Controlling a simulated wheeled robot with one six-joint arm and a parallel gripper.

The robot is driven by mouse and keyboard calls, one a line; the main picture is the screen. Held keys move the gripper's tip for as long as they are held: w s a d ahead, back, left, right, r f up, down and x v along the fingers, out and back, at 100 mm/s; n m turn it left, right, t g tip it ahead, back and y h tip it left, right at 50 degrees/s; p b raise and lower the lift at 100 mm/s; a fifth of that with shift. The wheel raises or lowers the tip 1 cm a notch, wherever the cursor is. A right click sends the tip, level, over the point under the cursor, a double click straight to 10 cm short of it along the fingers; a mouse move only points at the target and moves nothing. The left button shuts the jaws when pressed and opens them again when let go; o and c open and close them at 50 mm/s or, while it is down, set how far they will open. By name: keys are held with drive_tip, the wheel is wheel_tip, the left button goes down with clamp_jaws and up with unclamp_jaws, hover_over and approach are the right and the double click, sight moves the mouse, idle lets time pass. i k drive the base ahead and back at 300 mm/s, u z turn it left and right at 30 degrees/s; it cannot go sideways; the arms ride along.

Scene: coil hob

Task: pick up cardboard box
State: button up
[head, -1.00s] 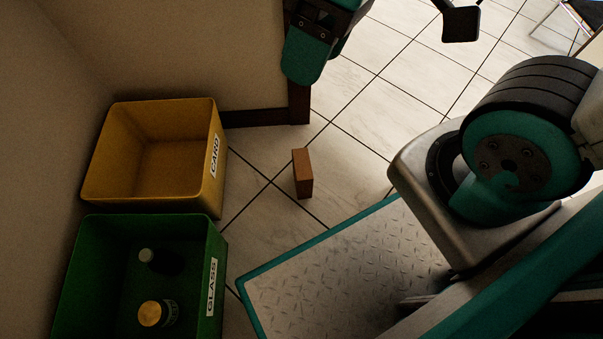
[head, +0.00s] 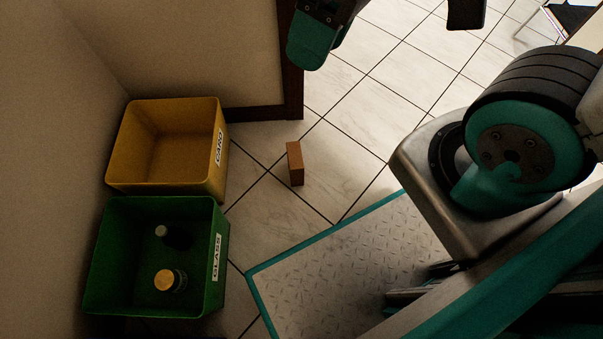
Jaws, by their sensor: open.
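The cardboard box (head: 296,164) is a small brown block standing upright on the tiled floor, right of the yellow bin and beyond my base plate. Nothing touches it. My gripper (head: 466,13) shows only in part at the top edge, as a dark finger piece. It is up and to the right of the box, well apart from it, and most of it is out of the picture. It is open, and nothing is seen in it.
A yellow bin (head: 222,170) labelled CARD looks empty. A green bin (head: 208,300) labelled GLASS holds a dark bottle (head: 173,236) and a yellow-lidded jar (head: 170,281). Walls stand behind and left of the bins, ending in a dark post (head: 292,95). Floor right of the box is clear.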

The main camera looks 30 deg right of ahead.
sight(296, 164)
drive_tip(key=k, duration=1.1)
drive_tip(key=z, duration=0.7)
drive_tip(key=i, duration=1.2)
drive_tip(key=u, duration=0.55)
